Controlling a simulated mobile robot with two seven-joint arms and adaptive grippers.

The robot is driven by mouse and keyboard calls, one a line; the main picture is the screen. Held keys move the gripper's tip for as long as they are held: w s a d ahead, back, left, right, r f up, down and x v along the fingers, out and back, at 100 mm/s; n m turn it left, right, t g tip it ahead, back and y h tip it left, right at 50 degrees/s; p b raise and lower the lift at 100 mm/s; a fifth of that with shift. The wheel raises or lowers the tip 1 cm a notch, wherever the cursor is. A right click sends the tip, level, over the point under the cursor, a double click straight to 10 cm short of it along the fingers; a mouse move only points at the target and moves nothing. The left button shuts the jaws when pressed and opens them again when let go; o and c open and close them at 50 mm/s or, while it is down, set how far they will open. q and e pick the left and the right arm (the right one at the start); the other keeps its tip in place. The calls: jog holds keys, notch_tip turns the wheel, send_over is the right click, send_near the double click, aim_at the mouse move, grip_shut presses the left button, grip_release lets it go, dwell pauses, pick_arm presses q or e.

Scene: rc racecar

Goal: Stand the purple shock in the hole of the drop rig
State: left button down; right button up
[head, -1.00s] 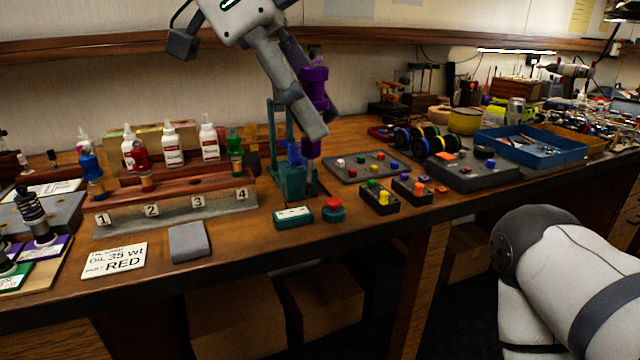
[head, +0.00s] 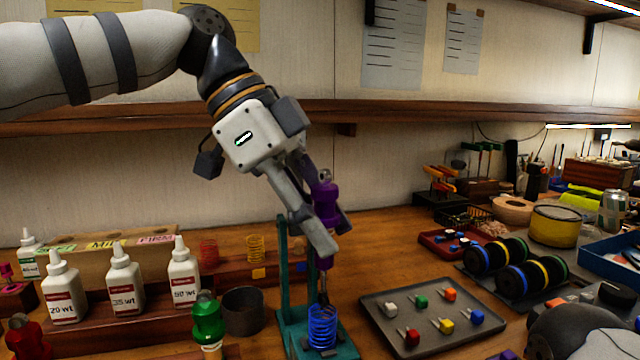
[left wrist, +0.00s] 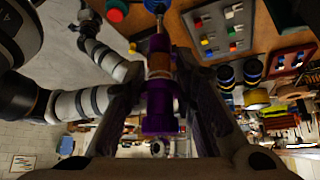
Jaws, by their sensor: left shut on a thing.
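My left gripper (head: 331,234) is shut on the purple shock (head: 325,200) and holds it upright. In the left wrist view the purple shock (left wrist: 160,112) sits between the two fingers. The teal drop rig (head: 284,268) has an upright post and a base on the bench. A blue spring (head: 322,326) stands on its base. The shock's dark lower rod comes down just at the spring's top in the head view; I cannot tell whether they touch. The hole is not clearly visible.
White bottles (head: 124,284) and a green shock (head: 207,320) stand to the left, with a dark cup (head: 243,311) close to the rig. A grey tray (head: 375,318) of small coloured parts lies to the right, with wheels (head: 485,259) behind it.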

aim_at(318, 266)
pick_arm(q)
jog(key=shift+s+f, duration=0.3)
jog(key=shift+w+f, duration=0.1)
jog(key=shift+f, duration=0.1)
jog(key=shift+r, duration=0.25)
jog(key=shift+a+f, duration=0.1)
jog(key=shift+f, duration=1.65)
jog(key=shift+f+p, duration=0.1)
jog(key=shift+p, duration=0.25)
